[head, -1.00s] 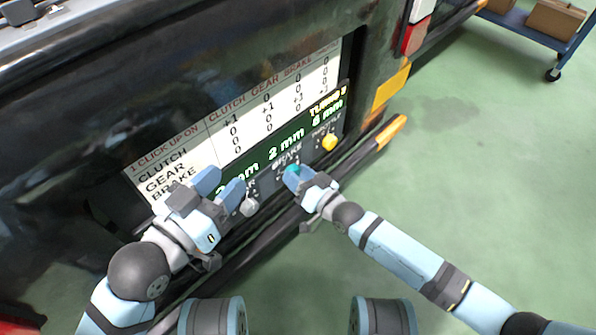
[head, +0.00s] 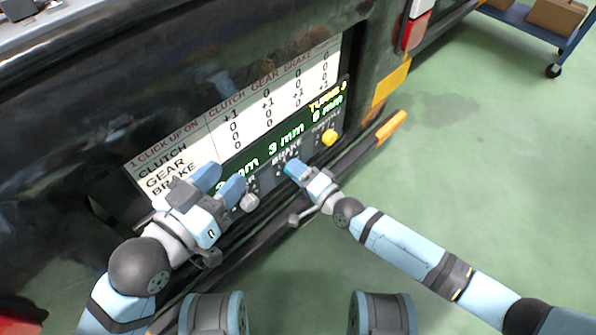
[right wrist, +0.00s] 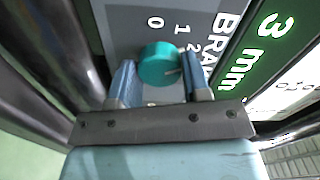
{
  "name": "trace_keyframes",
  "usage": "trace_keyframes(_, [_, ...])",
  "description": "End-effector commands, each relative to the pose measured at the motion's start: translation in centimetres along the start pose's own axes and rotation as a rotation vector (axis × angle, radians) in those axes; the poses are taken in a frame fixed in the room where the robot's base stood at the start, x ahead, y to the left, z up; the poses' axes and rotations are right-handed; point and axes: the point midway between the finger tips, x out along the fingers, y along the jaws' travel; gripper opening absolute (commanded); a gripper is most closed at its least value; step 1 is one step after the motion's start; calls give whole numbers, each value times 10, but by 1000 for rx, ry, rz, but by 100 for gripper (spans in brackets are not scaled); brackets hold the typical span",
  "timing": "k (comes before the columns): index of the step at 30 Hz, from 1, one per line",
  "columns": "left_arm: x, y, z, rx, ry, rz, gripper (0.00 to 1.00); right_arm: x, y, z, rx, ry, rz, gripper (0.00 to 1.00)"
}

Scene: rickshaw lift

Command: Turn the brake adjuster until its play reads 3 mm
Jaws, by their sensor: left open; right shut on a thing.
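The brake adjuster is a teal round knob (right wrist: 160,65) on the grey panel, beside the word BRAKE, in the right wrist view. My right gripper (head: 291,170) is shut on it, a finger on each side; the gripper's fingers (right wrist: 158,85) also show in the right wrist view. A pale mark on the knob points right, past the 2 and toward the finger. The green brake readout (head: 285,142) shows 3 mm, also large in the right wrist view (right wrist: 262,52). My left gripper (head: 221,181) is open and empty before the panel, beside the grey gear knob (head: 250,202).
A yellow knob (head: 330,137) sits right of the brake adjuster. A printed click chart (head: 240,115) is above the readouts. My left gripper hides the panel's left part. A dark bar (head: 350,160) with an orange end runs below the panel. Open green floor lies right.

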Motion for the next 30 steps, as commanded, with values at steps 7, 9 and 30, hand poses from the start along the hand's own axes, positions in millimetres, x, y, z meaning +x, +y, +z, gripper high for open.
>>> trace_keyframes(7, [0, -2, 2, 18, 5, 1, 43, -1, 1, 1, 86, -2, 2, 20])
trace_keyframes(9, [0, -2, 3, 19, 5, 1, 43, -1, 1, 1, 99, -2, 2, 20])
trace_keyframes(30, [1, -2, 4, 16, 2, -1, 43, 0, 1, 1, 112, -2, 2, 69])
